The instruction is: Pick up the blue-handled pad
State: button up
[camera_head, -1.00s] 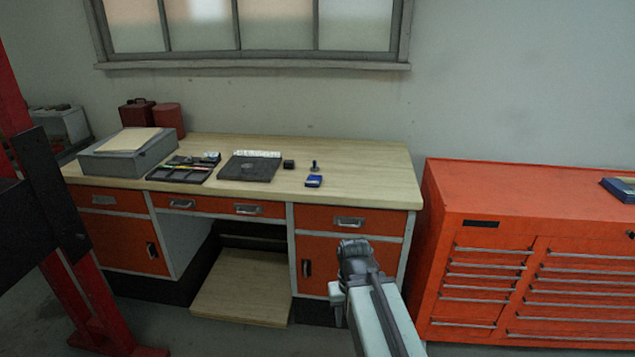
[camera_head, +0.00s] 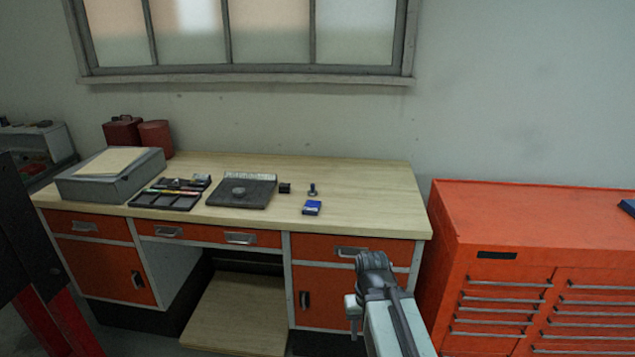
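A small blue block-like object (camera_head: 312,207) lies near the front edge of the wooden desk top, right of centre. It is the only clearly blue thing on the desk; a separate handle on it is too small to make out. A small dark upright piece (camera_head: 312,190) with a knob stands just behind it. The dark end of my arm, where my gripper (camera_head: 372,264) seems to be, shows in front of the desk's right drawers, below and right of the blue object and apart from it. Its fingers cannot be made out.
The desk (camera_head: 375,190) has clear room at its right. A dark flat plate (camera_head: 258,193), a small black block (camera_head: 285,188), a compartment tray (camera_head: 165,201) and a grey box (camera_head: 95,184) stand leftward. A red tool cabinet (camera_head: 530,220) is at right.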

aim_at(312, 192)
jog(key=i, duration=1.15)
jog(key=u, duration=0.8)
jog(key=i, duration=0.75)
jog(key=u, duration=0.55)
jog(key=k, duration=0.85)
jog(key=u, duration=0.2)
jog(key=i, duration=0.85)
jog(key=z, duration=0.1)
